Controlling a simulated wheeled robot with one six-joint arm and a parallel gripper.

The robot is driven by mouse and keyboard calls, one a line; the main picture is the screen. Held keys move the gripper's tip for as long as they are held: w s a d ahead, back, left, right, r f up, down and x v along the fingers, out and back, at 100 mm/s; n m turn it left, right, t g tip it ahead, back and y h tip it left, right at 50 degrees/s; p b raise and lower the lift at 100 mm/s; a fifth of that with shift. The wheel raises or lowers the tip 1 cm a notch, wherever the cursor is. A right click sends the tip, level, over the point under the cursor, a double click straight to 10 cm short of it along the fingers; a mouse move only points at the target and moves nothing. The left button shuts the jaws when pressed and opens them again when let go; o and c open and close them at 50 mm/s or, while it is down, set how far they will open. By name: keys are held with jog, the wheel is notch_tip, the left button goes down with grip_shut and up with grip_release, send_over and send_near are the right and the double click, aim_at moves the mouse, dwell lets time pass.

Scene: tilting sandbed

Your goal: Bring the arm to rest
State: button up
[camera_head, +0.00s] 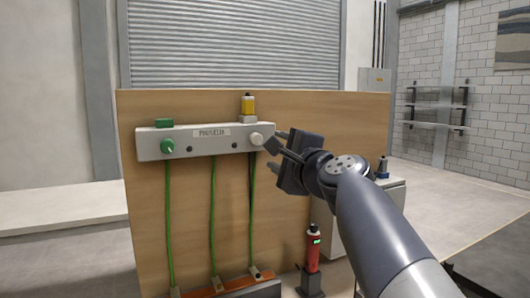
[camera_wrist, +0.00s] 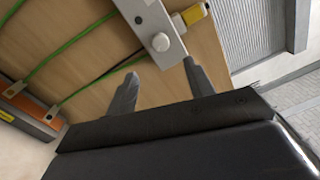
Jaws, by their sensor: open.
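My gripper (camera_head: 272,149) is on the right of the wooden board, with its fingers pointing left towards a white round knob (camera_head: 256,139) at the right end of a pale grey bar. In the wrist view, my gripper (camera_wrist: 158,72) is open, its two fingers spread with nothing between them. The white knob (camera_wrist: 160,42) shows beyond the fingertips, roughly in line with the gap. The exact distance to the knob cannot be told. My arm reaches in from the lower right.
A red device (camera_head: 313,247) stands below my gripper. A table (camera_head: 470,200) extends at right.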

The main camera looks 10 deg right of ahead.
aim_at(258, 141)
jog(key=w, duration=0.3)
jog(key=w+a+p, duration=0.1)
jog(key=w, duration=0.3)
jog(key=w+a+p, duration=0.1)
jog(key=w, duration=0.2)
jog(key=shift+w+r, duration=0.2)
jog(key=shift+w, duration=0.2)
